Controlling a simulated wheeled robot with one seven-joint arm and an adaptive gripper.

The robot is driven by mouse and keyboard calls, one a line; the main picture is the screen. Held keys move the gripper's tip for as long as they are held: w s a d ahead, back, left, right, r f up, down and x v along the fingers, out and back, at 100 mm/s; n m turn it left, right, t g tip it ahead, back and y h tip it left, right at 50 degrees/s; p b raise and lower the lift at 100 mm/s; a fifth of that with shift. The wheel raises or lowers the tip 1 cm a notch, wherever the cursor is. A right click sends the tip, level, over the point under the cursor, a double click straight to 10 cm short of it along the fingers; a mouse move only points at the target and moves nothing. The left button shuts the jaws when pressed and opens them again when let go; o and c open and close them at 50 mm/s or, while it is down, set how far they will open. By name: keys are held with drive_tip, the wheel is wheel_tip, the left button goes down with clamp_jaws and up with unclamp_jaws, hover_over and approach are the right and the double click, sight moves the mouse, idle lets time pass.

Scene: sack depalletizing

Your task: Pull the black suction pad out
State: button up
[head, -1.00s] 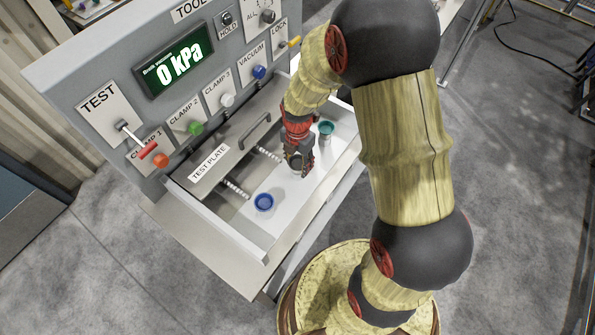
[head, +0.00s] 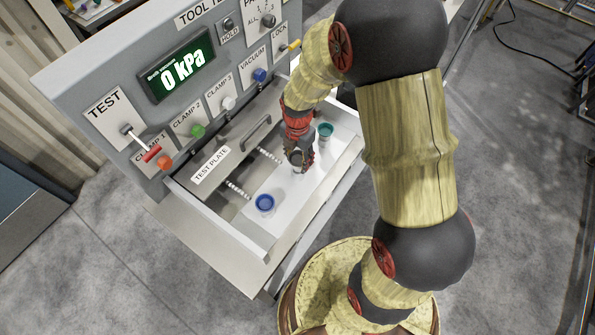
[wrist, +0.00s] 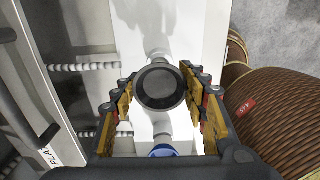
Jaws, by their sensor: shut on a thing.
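The black suction pad (wrist: 160,88) is a round dark disc with a grey rim, seen from above in the wrist view. It sits between the two fingers of my gripper (wrist: 161,98), which is shut on it. A white pipe-like shape runs behind and below the pad. In the head view my gripper (head: 299,162) points down over the white tray (head: 282,190), and the fingers hide most of the pad. I cannot tell whether the pad is clear of its seat.
A blue pad (head: 264,203) stands nearer the front, and a teal pad (head: 325,130) stands behind my gripper. The test plate (head: 228,152) with its handle and springs lies left. The tray wall (head: 218,220) edges it. The display (head: 178,66) reads 0 kPa.

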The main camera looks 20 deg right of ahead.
drive_tip(key=shift+r+p, duration=0.8)
drive_tip(key=shift+r, duration=0.5)
